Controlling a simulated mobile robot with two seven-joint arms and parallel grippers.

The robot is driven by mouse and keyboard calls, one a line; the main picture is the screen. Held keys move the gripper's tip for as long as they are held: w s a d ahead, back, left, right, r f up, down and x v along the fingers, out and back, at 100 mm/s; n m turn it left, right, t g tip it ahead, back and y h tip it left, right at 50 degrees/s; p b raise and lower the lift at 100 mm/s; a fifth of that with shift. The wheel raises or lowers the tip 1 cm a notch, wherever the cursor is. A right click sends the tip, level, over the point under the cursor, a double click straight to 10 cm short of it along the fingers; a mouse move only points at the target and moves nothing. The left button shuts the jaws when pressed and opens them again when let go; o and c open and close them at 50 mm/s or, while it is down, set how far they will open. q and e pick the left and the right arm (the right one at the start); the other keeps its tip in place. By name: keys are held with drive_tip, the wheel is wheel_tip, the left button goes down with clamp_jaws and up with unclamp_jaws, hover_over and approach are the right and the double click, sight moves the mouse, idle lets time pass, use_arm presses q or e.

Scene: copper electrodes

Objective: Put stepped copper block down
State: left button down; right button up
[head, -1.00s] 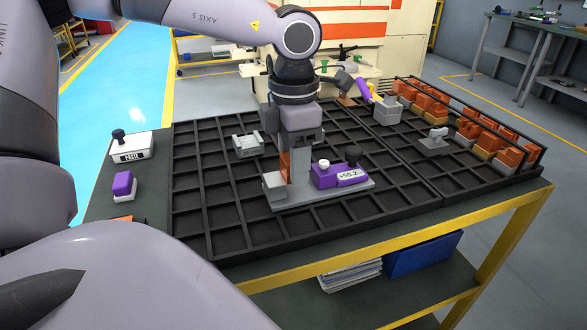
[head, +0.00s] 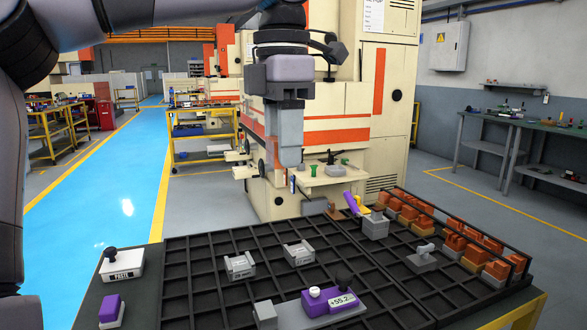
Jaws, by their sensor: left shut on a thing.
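My left gripper (head: 287,158) hangs from the top, fingers down, in front of the cream machine and well above the black grid tray (head: 210,295). It is shut on the stepped copper block, which the grey fingers almost wholly hide. Two small grey labelled holders, one at the left (head: 240,266) and one at the right (head: 299,253), stand apart on the tray below it, with no copper seen in them. The grey gauge stand with its purple display (head: 328,301) is at the front, cut by the lower edge. My right gripper is not in view.
Several orange copper pieces on holders fill the railed rack (head: 470,232) at the right. A grey block with a purple-and-yellow tool (head: 375,225) and a small grey clamp (head: 422,256) stand nearby. A white stamp box (head: 121,266) and purple block (head: 111,311) are at left.

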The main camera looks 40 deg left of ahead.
use_arm(q)
drive_tip(key=shift+r, duration=0.5)
